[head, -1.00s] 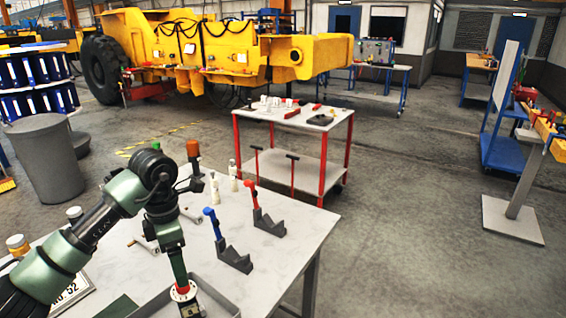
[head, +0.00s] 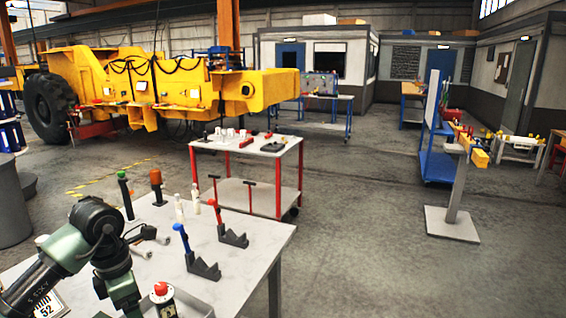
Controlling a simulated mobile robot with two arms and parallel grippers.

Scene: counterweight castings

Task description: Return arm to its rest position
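My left arm (head: 80,250), dark green with black joints, comes in from the lower left over the grey worktable (head: 245,232). Its forearm runs down past the bottom edge of the head view, so the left gripper is out of sight. A small device with a red top (head: 161,288) stands just right of the forearm, beside or in a grey tray (head: 196,306) that is cut off by the bottom edge. I cannot tell whether the forearm touches it. My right arm and gripper are not in view.
On the table stand a blue-handled clamp (head: 200,265), a red-handled clamp (head: 231,236), white bottles (head: 179,208), and green (head: 124,195) and orange-topped (head: 157,187) items. A red-legged cart (head: 250,197) is behind. Open floor (head: 370,265) lies to the right.

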